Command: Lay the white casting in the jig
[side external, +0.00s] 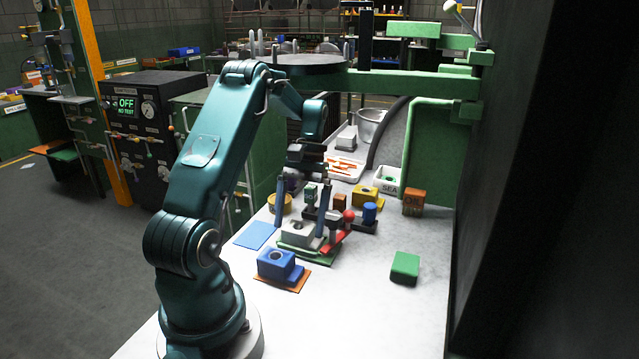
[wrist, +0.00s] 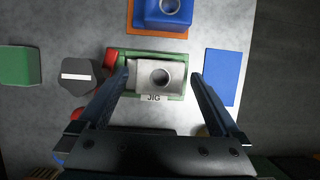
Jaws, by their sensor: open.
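The white casting (side external: 298,233), a block with a round hole on top, lies in the green jig (side external: 318,258). In the wrist view the casting (wrist: 148,79) lies flat inside the jig's green frame (wrist: 122,54), above the "JIG" label. My gripper (side external: 300,230) is open, with one finger on each side of the casting. In the wrist view there is a gap between the right finger and the casting, and the left fingertip is close to its left end; my gripper (wrist: 161,76) does not clasp it. I cannot tell exactly how high the fingertips are.
A red handle (side external: 337,241) sticks out beside the jig. A blue casting (side external: 275,263) rests on an orange mat (side external: 298,284) in front. A blue mat (side external: 256,236) lies bare at the left. A green block (side external: 405,267) stands right, with clear table around it. Several small parts stand behind.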

